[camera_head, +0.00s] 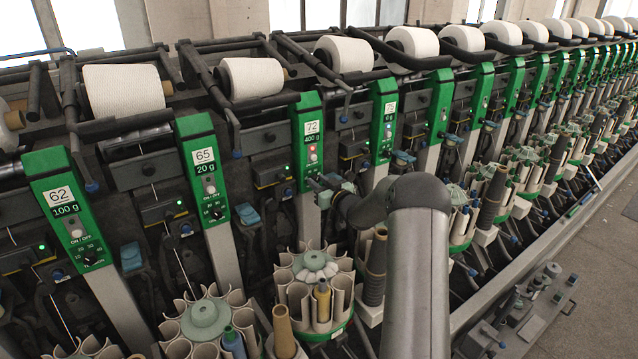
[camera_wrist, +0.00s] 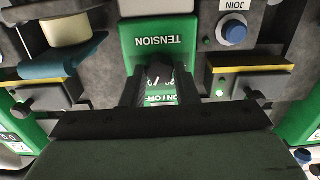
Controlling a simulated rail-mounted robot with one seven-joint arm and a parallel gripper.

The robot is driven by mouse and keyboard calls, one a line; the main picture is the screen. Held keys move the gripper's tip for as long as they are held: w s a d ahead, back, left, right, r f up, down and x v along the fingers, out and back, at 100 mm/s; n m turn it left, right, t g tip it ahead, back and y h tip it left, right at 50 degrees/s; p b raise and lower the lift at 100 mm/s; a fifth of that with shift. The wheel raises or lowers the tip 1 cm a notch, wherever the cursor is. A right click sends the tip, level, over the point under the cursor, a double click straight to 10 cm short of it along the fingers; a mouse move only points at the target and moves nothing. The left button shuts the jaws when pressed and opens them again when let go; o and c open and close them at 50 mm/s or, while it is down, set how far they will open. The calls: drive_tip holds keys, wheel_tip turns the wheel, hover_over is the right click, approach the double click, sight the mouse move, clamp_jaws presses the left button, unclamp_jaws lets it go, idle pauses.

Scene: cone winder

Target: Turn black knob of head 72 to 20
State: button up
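Head 72's green panel (camera_head: 310,141) stands left of centre in the head view, with a "72" label, a "400 g" display and a small red and white switch. My gripper (camera_head: 320,183) is at the lower part of this panel and hides the knob there. In the wrist view the panel (camera_wrist: 160,42) appears upside down with the word "TENSION". The black knob (camera_wrist: 159,72) shows between the two dark fingers of my gripper (camera_wrist: 159,92). The fingers are apart, with visible gaps to the knob on both sides. The knob's pointer setting cannot be read.
Head 65's panel (camera_head: 205,170) is to the left, and head 75's panel (camera_head: 384,120) to the right. A round bobbin magazine (camera_head: 314,265) stands below head 72. In the wrist view a blue JOIN button (camera_wrist: 234,32) and yellow-edged blocks flank the panel.

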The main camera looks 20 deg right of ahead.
drive_tip(key=shift+f+n+b, duration=0.25)
drive_tip(key=shift+n+b, duration=0.05)
drive_tip(key=shift+b, duration=0.65)
drive_tip(key=shift+c, duration=0.4)
drive_tip(key=n+b, duration=0.9)
drive_tip(key=b, duration=0.6)
drive_tip(key=shift+r+b, duration=0.1)
drive_tip(key=shift+b, duration=0.25)
drive_tip(key=o, duration=1)
